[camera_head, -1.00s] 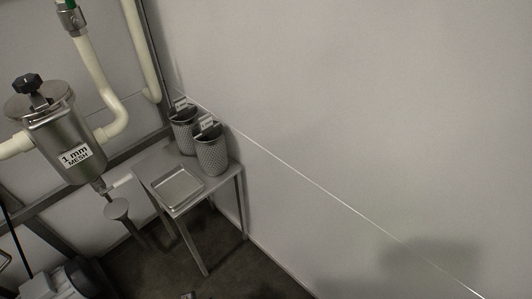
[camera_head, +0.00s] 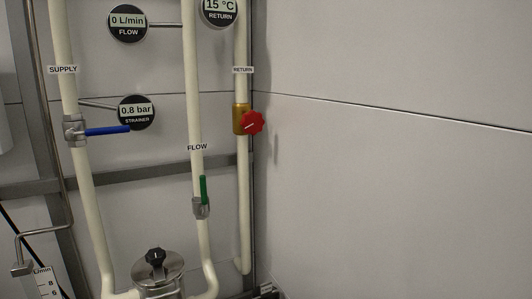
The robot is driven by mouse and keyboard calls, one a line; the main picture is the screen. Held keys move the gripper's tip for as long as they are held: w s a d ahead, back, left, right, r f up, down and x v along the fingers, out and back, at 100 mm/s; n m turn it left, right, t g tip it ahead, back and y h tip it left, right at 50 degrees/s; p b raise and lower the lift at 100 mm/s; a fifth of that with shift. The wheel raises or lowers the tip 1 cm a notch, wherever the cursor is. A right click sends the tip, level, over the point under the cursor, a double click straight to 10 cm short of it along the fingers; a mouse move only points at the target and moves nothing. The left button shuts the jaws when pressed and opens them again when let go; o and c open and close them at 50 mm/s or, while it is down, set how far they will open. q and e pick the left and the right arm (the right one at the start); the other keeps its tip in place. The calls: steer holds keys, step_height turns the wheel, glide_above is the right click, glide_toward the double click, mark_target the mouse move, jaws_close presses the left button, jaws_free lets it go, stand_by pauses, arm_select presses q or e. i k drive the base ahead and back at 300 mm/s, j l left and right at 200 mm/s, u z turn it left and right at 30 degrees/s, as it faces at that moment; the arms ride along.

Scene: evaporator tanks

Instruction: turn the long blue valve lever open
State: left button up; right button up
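The long blue valve lever (camera_head: 107,131) is in the head view at the left. It sticks out to the right from a grey metal valve body (camera_head: 75,131) on the white supply pipe (camera_head: 66,103). The lever lies roughly level, across the upright pipe. Its tip is just below the strainer gauge (camera_head: 136,112), which reads 0.8 bar. Neither of my grippers shows in this view.
A green lever (camera_head: 203,190) stands upright along the flow pipe. A red knob (camera_head: 251,123) is on the return pipe. A flow gauge (camera_head: 128,23) reads 0 L/min. A strainer pot (camera_head: 158,272) is below. A bare wall (camera_head: 400,160) fills the right side.

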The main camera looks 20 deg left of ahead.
mark_target(69, 134)
steer(key=j+u, duration=0.1)
steer(key=u, duration=1.5)
